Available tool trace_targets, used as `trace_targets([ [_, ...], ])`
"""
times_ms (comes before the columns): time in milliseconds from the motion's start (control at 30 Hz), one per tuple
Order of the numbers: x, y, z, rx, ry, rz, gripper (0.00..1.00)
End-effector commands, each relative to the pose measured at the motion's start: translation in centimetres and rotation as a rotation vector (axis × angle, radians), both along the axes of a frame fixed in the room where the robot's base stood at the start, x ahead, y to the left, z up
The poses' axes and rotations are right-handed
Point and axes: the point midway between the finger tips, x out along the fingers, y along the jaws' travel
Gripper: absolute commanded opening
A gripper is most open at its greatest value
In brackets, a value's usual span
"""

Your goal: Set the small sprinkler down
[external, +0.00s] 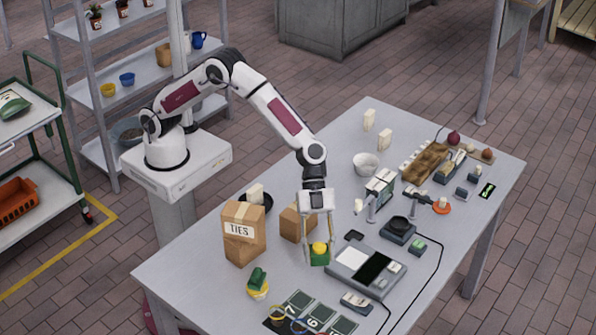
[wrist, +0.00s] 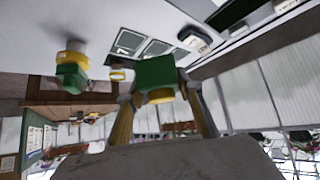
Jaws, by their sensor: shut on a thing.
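The small sprinkler (external: 320,257), a green block with a yellow round part on top, is between the fingers of my gripper (external: 318,249). My gripper points down and is shut on it. In the wrist view the sprinkler's green body (wrist: 156,71) shows between the two fingertips (wrist: 158,90). It is low over the grey table (external: 215,292), in front of the small brown box (external: 296,222) and left of the flat grey device (external: 365,268). I cannot tell whether its underside touches the table.
A second green and yellow thing (external: 258,284) stands at the front left. A tall box marked TIES (external: 243,235) is to the left. Dark numbered panels (external: 314,317) lie at the front edge. A white bowl (external: 366,164) and several devices stand farther back.

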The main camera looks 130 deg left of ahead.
Motion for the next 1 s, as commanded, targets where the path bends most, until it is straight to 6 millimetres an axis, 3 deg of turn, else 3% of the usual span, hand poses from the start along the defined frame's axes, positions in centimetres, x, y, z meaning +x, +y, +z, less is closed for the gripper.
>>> trace_targets([
  [167, 0.0, 0.0, -0.7, -0.001, 0.001, 0.0, 0.08],
  [600, 0.0, 0.0, -5.8, 0.0, 0.001, 0.001, 0.08],
  [1000, 0.0, 0.0, -6.2, -0.001, -0.001, 0.0, 0.08],
])
